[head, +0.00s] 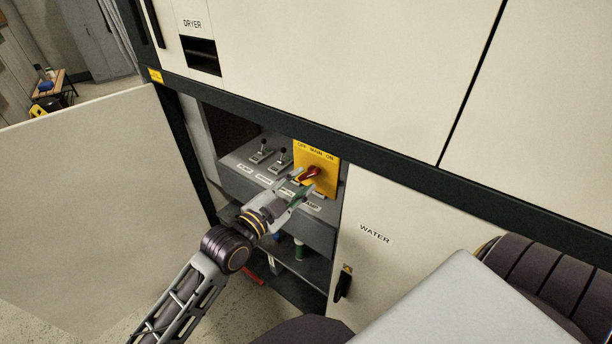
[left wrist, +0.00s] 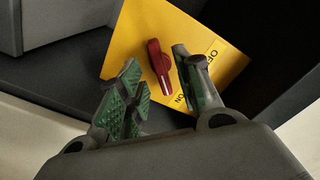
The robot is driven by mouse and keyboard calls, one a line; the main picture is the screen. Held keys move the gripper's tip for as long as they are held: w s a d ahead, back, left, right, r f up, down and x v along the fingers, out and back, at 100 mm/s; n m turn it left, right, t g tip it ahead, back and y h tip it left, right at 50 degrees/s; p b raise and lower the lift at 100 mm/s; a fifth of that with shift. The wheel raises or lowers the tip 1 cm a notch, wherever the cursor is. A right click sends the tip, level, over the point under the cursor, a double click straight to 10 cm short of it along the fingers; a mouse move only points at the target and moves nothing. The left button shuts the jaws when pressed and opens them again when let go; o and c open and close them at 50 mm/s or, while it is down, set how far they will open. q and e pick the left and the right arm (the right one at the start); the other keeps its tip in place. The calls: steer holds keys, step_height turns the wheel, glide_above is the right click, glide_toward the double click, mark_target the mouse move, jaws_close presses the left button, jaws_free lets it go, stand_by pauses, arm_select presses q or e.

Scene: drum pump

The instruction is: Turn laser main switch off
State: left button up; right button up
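The main switch is a red rotary knob (head: 311,173) on a yellow plate (head: 328,170) lettered "OFF MAIN ON", inside the open compartment. In the left wrist view the red knob (left wrist: 159,66) lies between the spread green-padded fingers, on the yellow plate (left wrist: 150,28). My left gripper (head: 301,187) is open, just in front of the knob; it also shows in the left wrist view (left wrist: 160,88). I cannot tell whether a finger touches the knob. The head view does not make clear which label the knob points to. My right gripper is not in view.
Two toggle levers (head: 270,152) stand on the grey panel left of the plate. An open cabinet door (head: 80,190) is at left. A closed door marked "WATER" (head: 375,235) is at right. A lower shelf (head: 305,262) holds small items. A dark beam (head: 400,174) runs above the opening.

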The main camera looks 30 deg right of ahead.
mark_target(305, 178)
arm_select(q)
steer(key=shift+x, duration=1.85)
steer(key=c, duration=0.7)
